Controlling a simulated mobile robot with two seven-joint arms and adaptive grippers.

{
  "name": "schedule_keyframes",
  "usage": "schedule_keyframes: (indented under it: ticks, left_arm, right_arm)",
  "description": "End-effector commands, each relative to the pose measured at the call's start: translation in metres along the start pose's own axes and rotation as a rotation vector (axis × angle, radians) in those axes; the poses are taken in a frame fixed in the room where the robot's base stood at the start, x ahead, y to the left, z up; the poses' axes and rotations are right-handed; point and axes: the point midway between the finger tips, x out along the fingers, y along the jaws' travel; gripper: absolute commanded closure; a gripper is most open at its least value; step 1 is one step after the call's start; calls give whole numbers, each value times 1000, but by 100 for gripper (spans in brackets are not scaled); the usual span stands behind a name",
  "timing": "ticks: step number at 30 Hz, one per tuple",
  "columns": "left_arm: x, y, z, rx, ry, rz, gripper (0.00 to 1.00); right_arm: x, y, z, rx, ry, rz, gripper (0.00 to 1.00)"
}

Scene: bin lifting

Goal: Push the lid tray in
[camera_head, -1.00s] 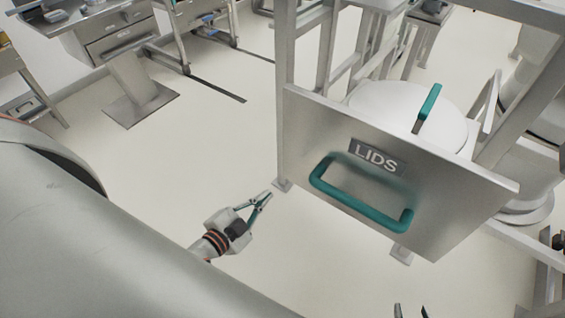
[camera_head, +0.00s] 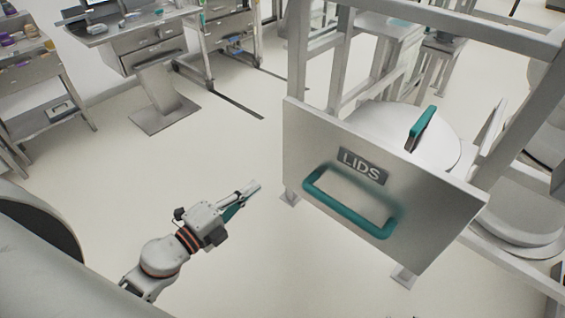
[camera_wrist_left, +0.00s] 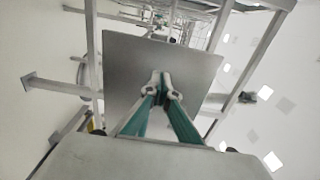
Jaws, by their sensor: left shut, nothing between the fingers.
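The lid tray has a steel front panel (camera_head: 300,140) with a "LIDS" label (camera_head: 363,166) and a teal U-shaped handle (camera_head: 350,208). A round pale lid (camera_head: 385,122) with a teal grip (camera_head: 421,128) lies behind the panel, in a steel frame. My left gripper (camera_head: 254,187) is shut and empty, to the left of the panel and apart from it in the head view. In the left wrist view the closed fingers (camera_wrist_left: 160,80) point at the plain panel (camera_wrist_left: 125,62); whether they touch it cannot be told. My right gripper is out of view.
The steel frame (camera_head: 296,60) rises around the tray. More round lids (camera_head: 520,215) are stacked at the right. A steel bench with drawers (camera_head: 140,50) and a shelf (camera_head: 40,100) stand at the back left. The floor (camera_head: 220,140) between is clear.

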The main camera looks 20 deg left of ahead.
Motion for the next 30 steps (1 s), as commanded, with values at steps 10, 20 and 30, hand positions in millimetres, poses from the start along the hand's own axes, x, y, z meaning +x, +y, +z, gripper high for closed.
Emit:
schedule_keyframes:
  ticks: [10, 20, 30]
  left_arm:
    - [65, -4, 0, -1, -1, -4, 100]
    - [115, -1, 0, -3, 0, -2, 100]
    - [127, 0, -1, -3, 0, 0, 100]
  right_arm:
    - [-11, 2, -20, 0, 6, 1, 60]
    - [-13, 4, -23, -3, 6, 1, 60]
    - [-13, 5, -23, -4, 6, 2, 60]
